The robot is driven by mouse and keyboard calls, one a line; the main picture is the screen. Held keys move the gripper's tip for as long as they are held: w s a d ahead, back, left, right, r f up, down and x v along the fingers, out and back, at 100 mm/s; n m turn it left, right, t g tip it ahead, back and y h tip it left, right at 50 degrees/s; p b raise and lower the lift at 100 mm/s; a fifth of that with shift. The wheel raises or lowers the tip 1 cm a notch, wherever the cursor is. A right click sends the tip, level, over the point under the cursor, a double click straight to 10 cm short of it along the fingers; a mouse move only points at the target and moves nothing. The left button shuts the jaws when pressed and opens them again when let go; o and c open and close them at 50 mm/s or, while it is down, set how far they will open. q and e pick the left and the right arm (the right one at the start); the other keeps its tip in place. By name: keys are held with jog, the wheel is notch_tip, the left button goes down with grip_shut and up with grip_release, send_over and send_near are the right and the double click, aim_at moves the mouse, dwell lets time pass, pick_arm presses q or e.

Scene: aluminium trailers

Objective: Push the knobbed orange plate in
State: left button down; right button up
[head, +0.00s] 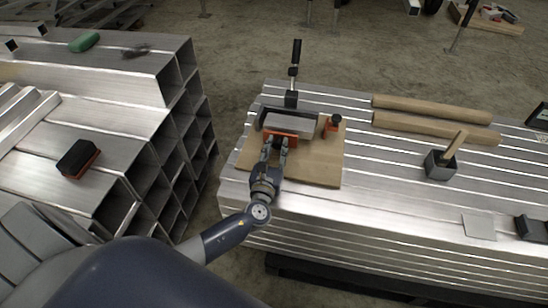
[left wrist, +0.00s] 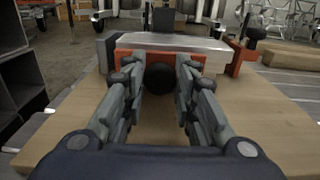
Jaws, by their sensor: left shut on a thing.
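The orange plate (head: 283,136) stands upright on a light wooden board, against the near side of a pale metal block (head: 290,123). It also shows in the left wrist view (left wrist: 205,62), with its round black knob (left wrist: 160,78) facing me. My left gripper (head: 274,145) is at the plate from the near side. In the left wrist view its fingers (left wrist: 158,82) sit on either side of the knob and are shut on it. The gripper hides part of the plate. My right gripper is in neither view.
The wooden board (head: 318,170) lies on a ribbed aluminium stack. A black-handled clamp (head: 295,65) stands behind the block. An orange piece with a black knob (head: 333,124) is to its right. A gap separates the left stack.

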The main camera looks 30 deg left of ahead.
pick_arm(q)
jog(key=c, duration=1.3)
grip_release()
jog(key=shift+w, duration=0.1)
jog(key=v, duration=1.2)
